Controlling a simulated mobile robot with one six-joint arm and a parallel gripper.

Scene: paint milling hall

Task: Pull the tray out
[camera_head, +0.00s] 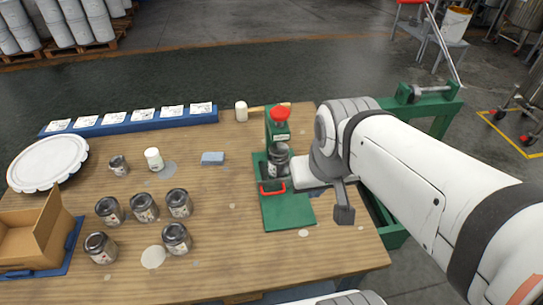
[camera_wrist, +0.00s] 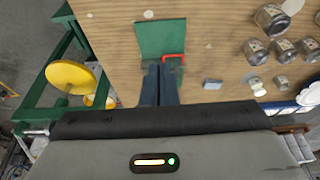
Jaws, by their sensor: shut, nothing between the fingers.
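The tray is a dark part low in the green press (camera_head: 278,132), with a red handle (camera_head: 273,189) at its front. A dark jar (camera_head: 278,157) stands at the press above the handle. The green base plate (camera_head: 288,215) runs forward on the table. My gripper (camera_head: 292,187) reaches in from the right, close to the handle; its fingertips are hard to make out there. In the wrist view my gripper (camera_wrist: 160,68) is shut and empty, its fingertips beside the red handle (camera_wrist: 174,56). I cannot tell whether they touch it. The tray itself is mostly hidden.
Several dark jars (camera_head: 145,208) stand on the wooden table's left side, with a blue sponge (camera_head: 212,158) nearer the press. A cardboard box (camera_head: 35,235) sits at the left edge. A green frame (camera_head: 440,105) stands at the right.

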